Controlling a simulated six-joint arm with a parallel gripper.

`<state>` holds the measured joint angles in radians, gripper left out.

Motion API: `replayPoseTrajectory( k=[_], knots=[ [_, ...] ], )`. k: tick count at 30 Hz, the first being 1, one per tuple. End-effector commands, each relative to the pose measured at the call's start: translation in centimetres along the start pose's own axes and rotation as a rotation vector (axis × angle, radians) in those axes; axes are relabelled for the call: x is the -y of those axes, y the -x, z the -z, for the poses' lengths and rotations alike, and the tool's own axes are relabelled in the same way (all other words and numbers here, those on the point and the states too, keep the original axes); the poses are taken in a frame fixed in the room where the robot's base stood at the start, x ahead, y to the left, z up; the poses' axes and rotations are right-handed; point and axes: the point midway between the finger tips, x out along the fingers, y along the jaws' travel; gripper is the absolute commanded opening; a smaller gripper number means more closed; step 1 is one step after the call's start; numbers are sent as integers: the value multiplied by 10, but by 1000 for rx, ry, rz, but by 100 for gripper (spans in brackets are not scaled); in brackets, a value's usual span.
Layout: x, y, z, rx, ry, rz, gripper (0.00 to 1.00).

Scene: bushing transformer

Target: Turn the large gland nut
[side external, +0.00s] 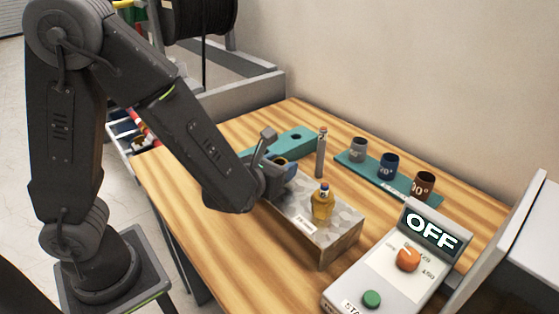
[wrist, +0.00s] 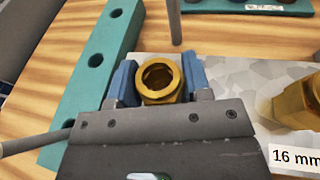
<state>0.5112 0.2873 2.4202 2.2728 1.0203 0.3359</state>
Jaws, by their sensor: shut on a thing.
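A brass gland nut (wrist: 158,83) with an open round bore sits at the far end of the grey metal block (side external: 332,237). My gripper (wrist: 160,78) is shut on it, one blue fingertip on each side. In the side view my gripper (side external: 281,172) is low over the block and hides most of this nut. A second brass gland (side external: 321,206) stands on the near end of the block, apart from my gripper. It also shows at the right edge of the wrist view (wrist: 300,103), beside a "16 mm" label.
A teal bar with holes (side external: 295,140) lies behind the block. A thin grey rod (side external: 321,155) stands upright close by. A teal tray (side external: 372,176) holds grey, blue and brown cups. A control box (side external: 400,255) reading "OFF" is at front right.

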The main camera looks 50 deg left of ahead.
Motion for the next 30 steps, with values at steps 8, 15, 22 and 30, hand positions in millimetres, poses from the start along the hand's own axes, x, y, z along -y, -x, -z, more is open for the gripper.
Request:
replayPoseTrajectory(
  k=[8,15,22,30],
  knots=[
    [-2,2,3,-11,-40,140,20],
    [-1,2,4,-13,-42,150,21],
    [-1,1,3,-9,-41,149,65],
    [-1,1,2,-6,-40,149,91]
  ],
)
